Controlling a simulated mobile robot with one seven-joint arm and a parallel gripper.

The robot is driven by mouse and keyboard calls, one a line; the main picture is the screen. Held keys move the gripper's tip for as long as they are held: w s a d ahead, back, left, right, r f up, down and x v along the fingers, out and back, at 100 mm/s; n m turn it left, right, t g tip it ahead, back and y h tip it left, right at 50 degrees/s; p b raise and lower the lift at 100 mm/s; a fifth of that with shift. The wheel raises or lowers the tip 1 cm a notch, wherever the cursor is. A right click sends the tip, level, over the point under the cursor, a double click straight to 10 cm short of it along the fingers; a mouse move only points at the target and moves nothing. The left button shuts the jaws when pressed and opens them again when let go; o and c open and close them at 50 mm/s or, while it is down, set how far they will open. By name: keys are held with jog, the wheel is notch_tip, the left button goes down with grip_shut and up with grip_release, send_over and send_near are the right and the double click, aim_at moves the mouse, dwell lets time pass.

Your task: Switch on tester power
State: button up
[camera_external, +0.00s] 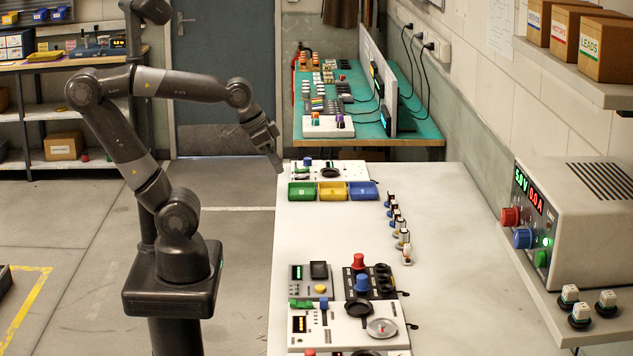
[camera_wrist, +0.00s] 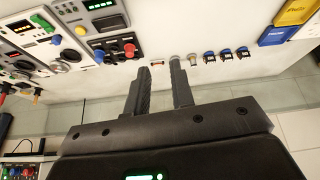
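My gripper (camera_external: 272,158) hangs at the bench's left edge near the far white panel, well away from the near panels. In the wrist view my gripper (camera_wrist: 160,68) has its two fingers apart, with nothing between them. A grey unit (camera_external: 311,281) with a small green display, a black block and a yellow button stands on the near bench; it may be the tester. Beside it is a black panel (camera_external: 385,291) with red and blue knobs. A white panel (camera_external: 340,335) in front has a green rocker (camera_external: 301,304) and an amber display. Which control is tester power, and its state, I cannot tell.
Green, yellow and blue bins (camera_external: 332,191) stand by the far white panel (camera_external: 352,166). Several small servos (camera_external: 397,222) form a row on the white bench (camera_external: 455,245). A lit power supply (camera_external: 580,222) is on the right shelf. The bench's right part is clear.

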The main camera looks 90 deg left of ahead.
jog(key=w+a+r+n, duration=0.1)
jog(key=w+a+n, duration=0.1)
jog(key=w+a, duration=0.1)
jog(key=w+a+r, duration=0.1)
jog(key=w+a, duration=0.1)
jog(key=shift+w+a+r+n+g, duration=0.2)
jog(key=shift+a+r+n+g, duration=0.1)
jog(key=shift+r+n, duration=0.1)
grip_shut()
jog(key=w+a+n+g, duration=0.1)
jog(key=w+a+n, duration=0.25)
jog(key=a, duration=0.65)
jog(key=w+a+n+g, duration=0.1)
jog(key=w+a+n, duration=0.3)
jog(key=a, duration=0.6)
jog(key=s+a+f+n, duration=0.2)
jog(key=a+f, duration=0.1)
jog(key=a, duration=0.7)
jog(key=s+a+f+n, duration=0.2)
jog(key=a+f, duration=0.1)
jog(key=a, duration=0.8)
jog(key=s+a+f+n+g, duration=0.1)
jog(key=s+a+f+n, duration=0.1)
jog(key=a, duration=0.9)
jog(key=shift+s+f, duration=0.25)
jog(key=shift+f, duration=0.65)
jog(key=shift+n, duration=0.25)
